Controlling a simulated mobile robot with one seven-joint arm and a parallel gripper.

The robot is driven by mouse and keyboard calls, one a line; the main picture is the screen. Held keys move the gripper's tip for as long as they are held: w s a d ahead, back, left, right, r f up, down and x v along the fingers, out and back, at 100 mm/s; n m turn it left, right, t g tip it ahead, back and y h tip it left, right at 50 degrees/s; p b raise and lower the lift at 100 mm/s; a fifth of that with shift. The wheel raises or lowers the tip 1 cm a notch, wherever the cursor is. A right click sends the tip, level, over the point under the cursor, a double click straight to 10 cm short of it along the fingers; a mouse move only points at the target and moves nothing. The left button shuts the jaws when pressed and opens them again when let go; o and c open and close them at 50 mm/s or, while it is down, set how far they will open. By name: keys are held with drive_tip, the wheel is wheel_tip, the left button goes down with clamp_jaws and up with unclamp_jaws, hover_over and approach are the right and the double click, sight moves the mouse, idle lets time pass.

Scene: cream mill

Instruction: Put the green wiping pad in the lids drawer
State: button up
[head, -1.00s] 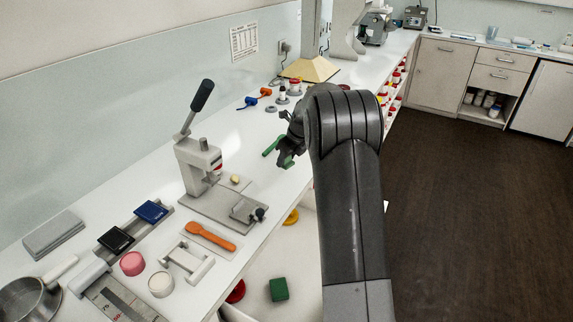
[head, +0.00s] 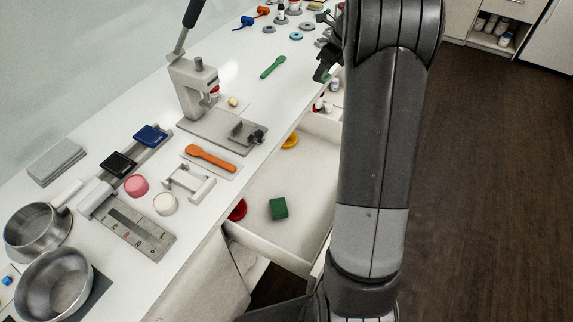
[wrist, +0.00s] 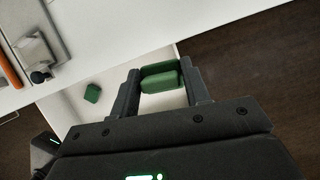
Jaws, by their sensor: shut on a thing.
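My gripper (wrist: 160,98) is shut on the green wiping pad (wrist: 160,76), which sits between the fingertips in the wrist view. In the head view my gripper (head: 327,68) is at the counter's front edge, partly hidden by my arm. The pad there is a small dark green patch. An open white drawer (head: 262,239) sticks out below the counter.
Steel pans (head: 52,285) stand at the near left. Small discs and jars are at the far end. Dark floor (head: 490,180) is free on the right.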

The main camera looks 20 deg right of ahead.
drive_tip(key=s+f+n+g, duration=0.7)
drive_tip(key=s+f+n, duration=1)
drive_tip(key=s+n, duration=0.2)
hover_over(303, 174)
drive_tip(key=w+d, duration=0.1)
wheel_tip(303, 174, down, 6)
drive_tip(key=shift+w+d+f, duration=0.1)
drive_tip(key=shift+w+f, duration=0.05)
drive_tip(key=shift+f, duration=2.05)
drive_tip(key=shift+f, duration=0.1)
drive_tip(key=o, duration=0.9)
drive_tip(key=shift+o, duration=0.2)
